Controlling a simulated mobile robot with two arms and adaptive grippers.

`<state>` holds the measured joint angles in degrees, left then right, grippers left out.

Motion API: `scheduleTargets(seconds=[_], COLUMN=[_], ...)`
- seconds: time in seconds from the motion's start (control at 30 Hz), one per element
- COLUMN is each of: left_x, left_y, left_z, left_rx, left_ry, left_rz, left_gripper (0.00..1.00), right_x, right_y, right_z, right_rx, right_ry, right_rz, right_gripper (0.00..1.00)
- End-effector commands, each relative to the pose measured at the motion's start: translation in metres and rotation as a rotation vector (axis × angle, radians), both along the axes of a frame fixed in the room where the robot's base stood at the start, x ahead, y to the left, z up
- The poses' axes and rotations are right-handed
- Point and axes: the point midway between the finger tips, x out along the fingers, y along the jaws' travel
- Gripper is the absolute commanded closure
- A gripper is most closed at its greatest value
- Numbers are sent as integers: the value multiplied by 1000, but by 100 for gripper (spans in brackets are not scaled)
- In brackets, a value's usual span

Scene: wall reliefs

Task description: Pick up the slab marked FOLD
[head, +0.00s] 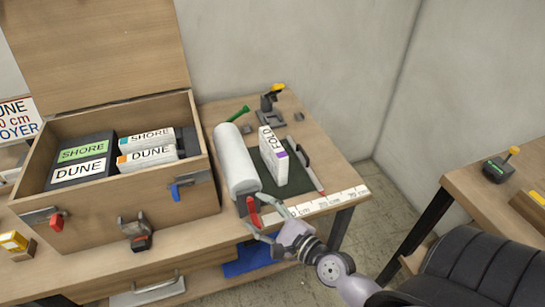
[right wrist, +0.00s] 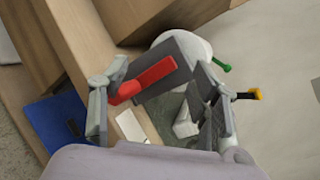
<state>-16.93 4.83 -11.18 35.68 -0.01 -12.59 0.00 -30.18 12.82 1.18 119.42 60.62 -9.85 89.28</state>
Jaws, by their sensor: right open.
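The slab marked FOLD (head: 270,152) is white with a purple mark. It stands upright on a dark mat (head: 297,183) on the table, right of a white roll (head: 236,160). My right gripper (head: 266,209) is open at the table's front edge, short of the slab and apart from it. In the right wrist view the gripper (right wrist: 160,100) has its fingers spread. A white piece partly hidden by the right-hand finger there may be the slab; I cannot tell. My left gripper is not in view.
A red lever (head: 253,213) is close to my right gripper. An open wooden box (head: 110,210) holds slabs marked SHORE and DUNE. A red-tipped tool (head: 312,174) lies right of the slab. A dark stand (head: 270,104) is behind. A ruler strip (head: 325,203) runs along the front edge.

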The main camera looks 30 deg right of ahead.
Motion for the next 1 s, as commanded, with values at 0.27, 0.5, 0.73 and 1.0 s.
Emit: scheduleTargets(seconds=[0.27,0.5,0.73,1.0], left_x=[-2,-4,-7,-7], left_y=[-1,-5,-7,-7], left_z=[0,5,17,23], left_rx=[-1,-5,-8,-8], left_ry=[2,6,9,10], left_rz=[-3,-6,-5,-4], left_gripper=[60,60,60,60], right_x=[9,20,65,113], right_y=[-91,-119,-127,-136], right_z=[4,5,6,3], right_rx=[579,731,729,727], right_ry=[-79,-118,-118,-116], right_rz=[-348,-437,-434,-434], right_gripper=[43,43,43,43])
